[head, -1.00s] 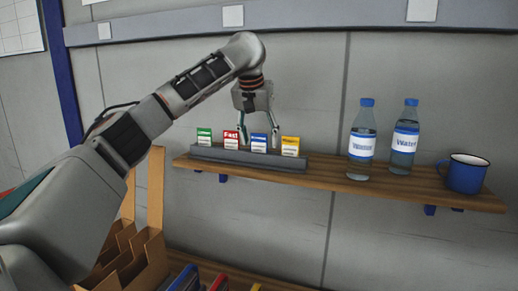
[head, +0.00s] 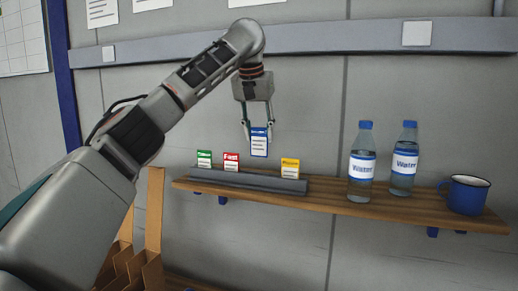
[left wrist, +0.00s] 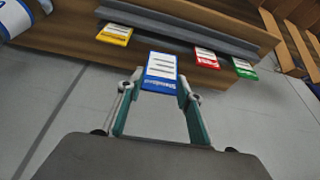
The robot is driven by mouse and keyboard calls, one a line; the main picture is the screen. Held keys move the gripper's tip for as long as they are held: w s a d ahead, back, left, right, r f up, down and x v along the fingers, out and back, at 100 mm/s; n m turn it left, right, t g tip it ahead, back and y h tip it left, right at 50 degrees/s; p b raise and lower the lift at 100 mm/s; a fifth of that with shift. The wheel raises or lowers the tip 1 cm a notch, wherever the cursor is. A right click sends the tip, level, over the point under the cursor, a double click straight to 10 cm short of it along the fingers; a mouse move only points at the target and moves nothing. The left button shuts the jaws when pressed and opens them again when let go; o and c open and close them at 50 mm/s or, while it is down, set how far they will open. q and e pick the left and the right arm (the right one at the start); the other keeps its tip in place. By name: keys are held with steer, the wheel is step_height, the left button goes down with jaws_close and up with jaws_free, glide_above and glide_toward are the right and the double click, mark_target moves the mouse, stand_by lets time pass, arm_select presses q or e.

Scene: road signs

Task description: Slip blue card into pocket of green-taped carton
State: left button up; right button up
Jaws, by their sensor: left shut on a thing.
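The blue card (head: 259,142) is upright in my left gripper (head: 259,124), which is shut on its side edges and holds it above the grey card rack on the shelf. In the left wrist view the blue card (left wrist: 161,72) sits between the fingertips of the left gripper (left wrist: 160,84). An open brown carton with dividers (head: 134,268) stands at the lower left of the head view, partly behind my arm. Part of a divided carton (left wrist: 297,40) also shows at the upper right of the left wrist view. No green tape is visible on either part. My right gripper is out of view.
The grey rack (head: 245,182) on the wooden shelf (head: 325,196) holds a green card (head: 204,159), a red card (head: 231,162) and a yellow card (head: 290,168). Two water bottles (head: 362,166) (head: 404,162) and a blue mug (head: 467,194) stand on the shelf's right part.

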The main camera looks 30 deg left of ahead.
mark_target(259, 156)
arm_select(q)
steer(key=shift+r, duration=0.85)
steer(key=shift+f, duration=0.15)
step_height(259, 156, down, 6)
steer(key=shift+a+r, duration=0.1)
steer(key=shift+r, duration=0.15)
steer(key=shift+f, duration=1.9)
steer(key=shift+f, duration=0.2)
steer(key=o, duration=0.8)
